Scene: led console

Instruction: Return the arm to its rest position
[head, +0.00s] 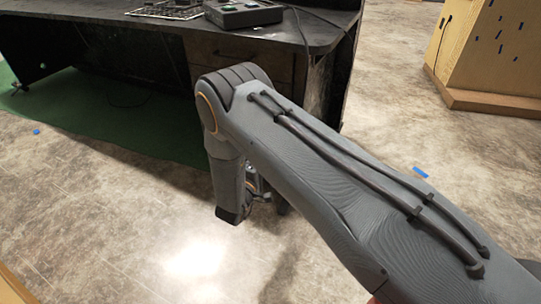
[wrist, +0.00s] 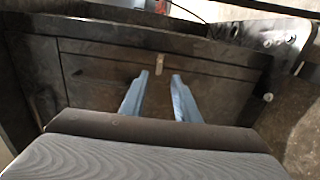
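My arm crosses the head view from the lower right and bends down at its elbow in front of the dark desk (head: 150,38). In the head view my gripper is mostly hidden behind the arm. In the wrist view the two blue fingers of my gripper (wrist: 159,76) stand apart with nothing between them. They point toward the drawer front (wrist: 105,77) of the desk, with its small light handle (wrist: 158,64) just beyond the fingertips. I cannot tell whether they touch it.
A dark console box (head: 243,13) and a circuit-like panel (head: 166,8) sit on the desk top. A green mat (head: 110,122) lies under the desk. A wooden cabinet (head: 490,50) stands at the upper right. Open floor (head: 100,210) lies in front, with small blue marks.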

